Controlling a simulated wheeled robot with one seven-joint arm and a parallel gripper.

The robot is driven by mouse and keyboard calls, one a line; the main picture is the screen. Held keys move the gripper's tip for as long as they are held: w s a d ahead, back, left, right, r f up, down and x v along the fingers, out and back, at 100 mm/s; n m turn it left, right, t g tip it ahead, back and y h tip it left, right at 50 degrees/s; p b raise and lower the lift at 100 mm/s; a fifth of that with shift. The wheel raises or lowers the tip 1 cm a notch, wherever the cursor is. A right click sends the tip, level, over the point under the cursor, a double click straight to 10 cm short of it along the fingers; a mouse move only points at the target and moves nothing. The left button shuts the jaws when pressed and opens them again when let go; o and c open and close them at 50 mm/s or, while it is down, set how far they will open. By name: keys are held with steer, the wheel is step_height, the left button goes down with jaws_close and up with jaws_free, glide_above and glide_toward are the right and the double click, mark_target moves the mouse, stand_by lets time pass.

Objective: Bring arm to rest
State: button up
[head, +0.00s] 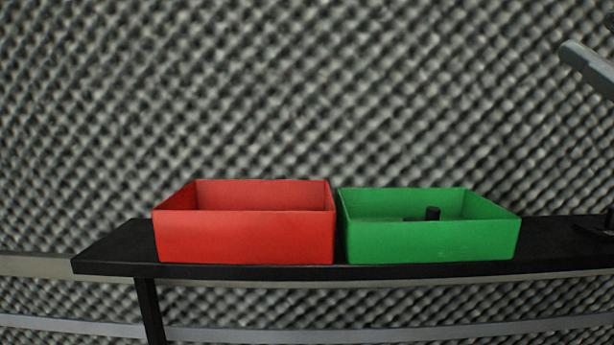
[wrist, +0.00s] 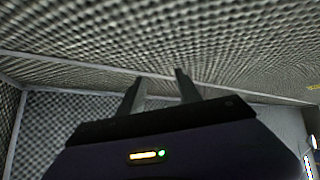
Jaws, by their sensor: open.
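My gripper (wrist: 161,90) shows in the wrist view with its two fingers apart and nothing between them. Beyond the fingers are only the foam wall and a pale rail. In the head view the gripper is not clearly seen. A grey bar enters at the upper right edge there, and I cannot tell what it is.
A red bin (head: 245,237) and a green bin (head: 430,241) stand side by side on a narrow black shelf (head: 110,250). A small dark object (head: 432,213) is in the green bin. Grey foam (head: 300,90) covers the wall behind. A dark item sits at the shelf's right end.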

steer(key=d+f+m+t+h, duration=0.4)
steer(key=d+f+m+h, duration=0.1)
steer(key=f+m+h, duration=0.4)
steer(key=s+a+f+m+g+h+b, duration=0.15)
steer(key=f+m+h, duration=0.4)
steer(key=f, duration=0.65)
steer(key=s+f+m+g+h, duration=0.25)
steer(key=f+m+h, duration=0.35)
steer(key=f, duration=0.6)
steer(key=s+a+f+n+g+y+b, duration=0.1)
steer(key=s+a+f+g+y, duration=0.3)
steer(key=s+f, duration=1)
steer(key=s+a+f+n+g+y, duration=0.4)
steer(key=s+a+f, duration=0.6)
steer(key=s+f, duration=0.3)
steer(key=shift+s+f+y+b, duration=0.4)
steer(key=shift+f+y, duration=0.05)
steer(key=shift+f, duration=0.2)
